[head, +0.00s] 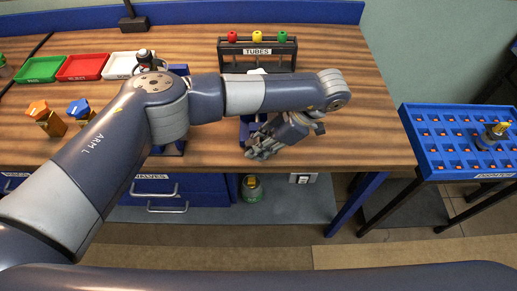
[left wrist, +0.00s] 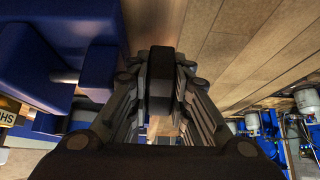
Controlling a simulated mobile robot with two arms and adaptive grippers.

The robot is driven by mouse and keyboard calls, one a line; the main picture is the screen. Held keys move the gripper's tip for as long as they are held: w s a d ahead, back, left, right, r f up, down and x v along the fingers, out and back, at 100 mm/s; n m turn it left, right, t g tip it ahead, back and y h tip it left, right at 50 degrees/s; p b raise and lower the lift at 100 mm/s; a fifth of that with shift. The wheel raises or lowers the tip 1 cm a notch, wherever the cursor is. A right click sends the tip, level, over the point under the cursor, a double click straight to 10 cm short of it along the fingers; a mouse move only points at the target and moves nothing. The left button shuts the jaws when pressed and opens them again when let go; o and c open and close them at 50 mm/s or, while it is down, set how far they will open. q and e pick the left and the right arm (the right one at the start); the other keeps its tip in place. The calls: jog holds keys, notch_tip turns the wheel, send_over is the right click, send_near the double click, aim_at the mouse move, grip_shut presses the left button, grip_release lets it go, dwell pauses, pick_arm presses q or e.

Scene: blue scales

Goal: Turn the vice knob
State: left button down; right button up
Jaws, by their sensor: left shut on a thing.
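The blue vice (head: 244,130) stands near the front edge of the wooden bench, mostly hidden behind my left arm and gripper. Blue blocks that look like part of it show at the left of the left wrist view (left wrist: 98,70). My left gripper (head: 262,148) points down and to the left at the front of the vice. It is shut on the vice knob, which the fingers cover in the head view. My right gripper is not in view.
A black rack labelled TUBES (head: 257,55) stands behind my forearm. Green (head: 40,69), red (head: 82,67) and white (head: 118,65) trays lie at the back left. A blue slotted tray (head: 462,140) stands right of the bench. The bench's right part is clear.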

pick_arm(q)
jog(key=shift+w+r, duration=0.1)
jog(key=shift+r, duration=0.05)
jog(key=c, duration=1.8)
grip_release()
jog(key=shift+d, duration=0.1)
jog(key=shift+o, duration=0.2)
jog(key=v, duration=1.2)
